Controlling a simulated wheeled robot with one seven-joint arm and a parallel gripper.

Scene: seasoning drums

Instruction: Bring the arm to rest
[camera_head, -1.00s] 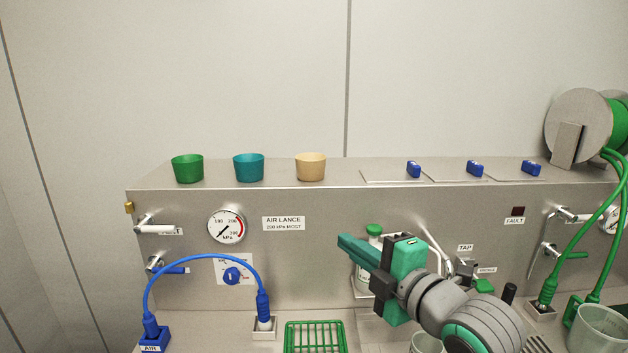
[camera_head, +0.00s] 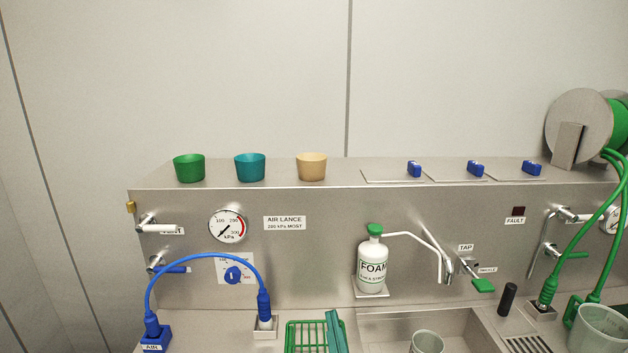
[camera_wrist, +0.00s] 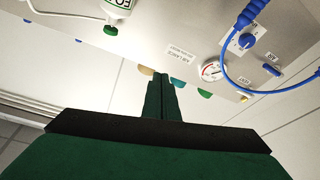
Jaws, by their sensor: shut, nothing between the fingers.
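The rest of my arm is out of that view. In the wrist view my gripper (camera_wrist: 161,78) has its two green fingers together, with nothing between them. The panel appears upside down there, beyond the fingertips.
A foam bottle (camera_head: 372,265) stands right of my gripper, by a sink with a cup (camera_head: 426,342). A blue hose (camera_head: 205,256) arches at left. Three cups, green (camera_head: 188,168), teal (camera_head: 250,167) and tan (camera_head: 311,167), stand on the ledge.

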